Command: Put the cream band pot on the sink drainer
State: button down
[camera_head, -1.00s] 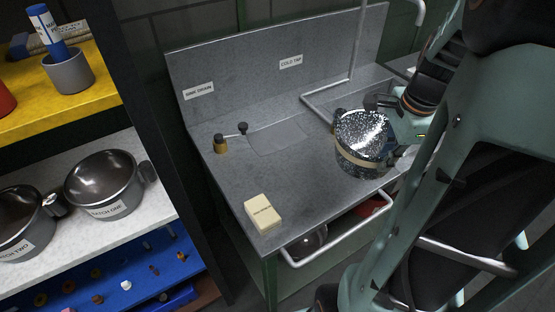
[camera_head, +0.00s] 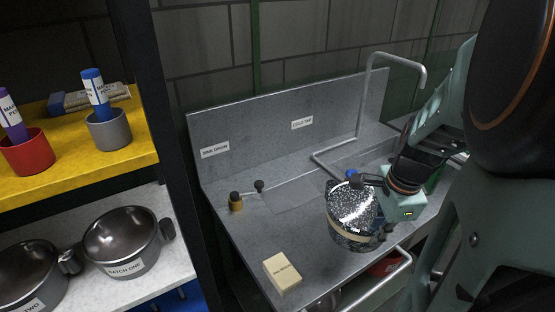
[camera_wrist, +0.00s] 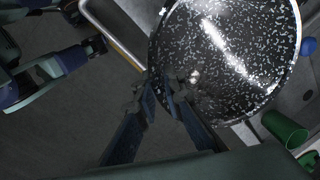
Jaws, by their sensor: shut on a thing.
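The cream band pot (camera_head: 350,207) is black with white speckles and a pale band near its lower part. It is over the right part of the grey sink drainer (camera_head: 290,222); I cannot tell whether its base touches the surface. My gripper (camera_head: 368,183) is at the pot's upper right side and shut on it. In the wrist view the speckled top (camera_wrist: 235,50) fills the upper right, and my gripper's fingers (camera_wrist: 165,88) meet at its near edge. The exact grip point is partly hidden.
A cream block (camera_head: 282,272) lies at the drainer's front. A rail (camera_head: 385,283) runs along the front. A green cup (camera_wrist: 285,129) shows in the wrist view.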

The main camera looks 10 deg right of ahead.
aim_at(340, 221)
jog(key=w+a, duration=0.1)
jog(key=w+a+f, duration=0.1)
jog(key=w+a, duration=0.1)
jog(key=shift+a+f, duration=0.1)
jog(key=shift+f, duration=0.25)
jog(key=w+a+f, duration=0.2)
jog(key=f, duration=0.1)
jog(key=w+a+f, duration=0.1)
jog(key=f, duration=0.1)
jog(key=shift+w+a+f, duration=0.1)
jog(key=shift+a+f, duration=0.05)
jog(key=shift+f, duration=0.05)
jog(key=shift+w+a+f, duration=0.15)
jog(key=shift+a+f, duration=0.05)
jog(key=shift+f, duration=1.7)
jog(key=shift+f+b, duration=0.15)
jog(key=shift+b, duration=0.2)
jog(key=c, duration=2)
grip_release()
jog(key=r, duration=0.4)
jog(key=s+r+p, duration=0.1)
jog(key=r, duration=0.3)
jog(key=s+r+p, duration=0.1)
jog(key=r, duration=0.3)
